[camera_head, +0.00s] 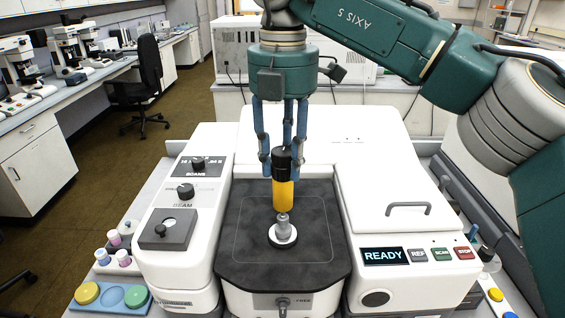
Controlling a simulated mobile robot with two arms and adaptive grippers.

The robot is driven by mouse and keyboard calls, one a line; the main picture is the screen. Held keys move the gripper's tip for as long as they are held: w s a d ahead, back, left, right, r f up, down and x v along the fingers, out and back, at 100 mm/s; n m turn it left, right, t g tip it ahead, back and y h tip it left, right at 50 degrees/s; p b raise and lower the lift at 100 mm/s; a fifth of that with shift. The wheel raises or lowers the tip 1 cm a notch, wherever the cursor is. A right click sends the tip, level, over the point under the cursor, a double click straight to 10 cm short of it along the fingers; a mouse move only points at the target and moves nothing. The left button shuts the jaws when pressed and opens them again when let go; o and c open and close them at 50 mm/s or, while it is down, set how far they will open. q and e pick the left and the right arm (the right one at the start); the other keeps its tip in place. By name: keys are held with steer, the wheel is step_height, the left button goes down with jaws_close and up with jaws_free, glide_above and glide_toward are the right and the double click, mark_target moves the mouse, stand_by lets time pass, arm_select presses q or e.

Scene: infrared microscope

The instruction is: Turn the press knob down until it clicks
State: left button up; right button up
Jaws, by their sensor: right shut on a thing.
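A black-topped yellow cylinder, which looks like the press knob (282,192), stands upright above the dark stage plate (246,255). My right gripper (281,170) points straight down from above. Its blue fingers are shut around the black upper part, and the yellow part shows below them. Right under the cylinder, a small metal post (283,222) stands on a white round disc (283,237) on the plate. I cannot tell whether the cylinder touches the post. Any mount behind the cylinder is hidden. My left gripper is out of view.
The instrument's left panel has knobs (186,192) and a grey block (168,229). Small jars (122,257) and coloured pots (88,292) stand at the left.

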mark_target(284, 150)
steer(key=shift+w+r+m+b, duration=0.2)
steer(key=shift+m+b, duration=0.15)
steer(key=shift+m, duration=0.65)
steer(key=o, duration=1)
steer(key=shift+c, duration=0.2)
steer(key=shift+o, duration=0.9)
steer(key=shift+d+f, duration=0.1)
steer(key=shift+f, duration=0.05)
steer(key=shift+s, duration=0.1)
steer(key=shift+r, duration=0.3)
step_height(284, 150, up, 7)
